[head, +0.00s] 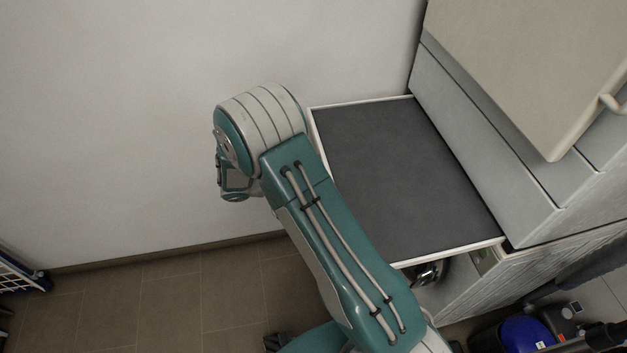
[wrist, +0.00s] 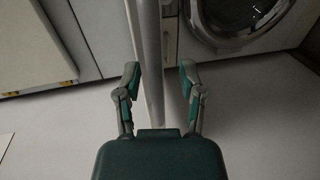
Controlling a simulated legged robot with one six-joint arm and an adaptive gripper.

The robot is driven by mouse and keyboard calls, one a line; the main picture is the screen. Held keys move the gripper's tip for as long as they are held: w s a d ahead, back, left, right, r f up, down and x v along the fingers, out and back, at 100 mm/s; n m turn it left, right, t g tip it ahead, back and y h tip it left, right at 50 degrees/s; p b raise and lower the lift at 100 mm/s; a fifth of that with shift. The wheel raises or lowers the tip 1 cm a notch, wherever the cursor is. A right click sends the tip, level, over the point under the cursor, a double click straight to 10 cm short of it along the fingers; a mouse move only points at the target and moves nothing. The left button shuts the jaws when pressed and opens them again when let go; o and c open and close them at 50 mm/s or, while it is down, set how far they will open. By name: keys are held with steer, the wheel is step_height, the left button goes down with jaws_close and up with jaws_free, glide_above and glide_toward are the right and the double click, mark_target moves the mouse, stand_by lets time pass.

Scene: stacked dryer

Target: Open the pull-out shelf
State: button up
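The pull-out shelf (head: 400,170) stands well out from the stacked dryer unit in the head view. It has a dark grey top and a thin white rim. My arm crosses in front of its left front side. In the wrist view, my gripper (wrist: 159,74) has its two fingers spread apart. A pale upright strip (wrist: 151,55), which looks like the shelf's edge, runs between the fingers. I see a gap on the right finger's side; I cannot tell whether the left finger touches it.
The dryer unit (head: 490,140) fills the right side, with a beige door (head: 540,60) above the shelf. A blank wall (head: 150,110) stands at the left. Brown tiled floor (head: 170,300) is open at lower left. A round washer door (wrist: 240,15) shows in the wrist view.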

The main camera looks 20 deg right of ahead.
steer(key=shift+r, duration=0.1)
steer(key=v, duration=1.2)
steer(key=s+d+r+y, duration=0.4)
steer(key=r, duration=0.3)
steer(key=s+d+r+y, duration=0.4)
steer(key=r, duration=0.2)
steer(key=s+r+t+y, duration=0.3)
steer(key=s+r, duration=0.1)
steer(key=s, duration=0.3)
steer(key=s+d+r+n+t+y, duration=0.1)
steer(key=s+r+t+y, duration=0.3)
steer(key=s, duration=0.3)
steer(key=shift+s+d+t, duration=0.2)
steer(key=shift+s+t, duration=0.1)
steer(key=shift+s, duration=0.05)
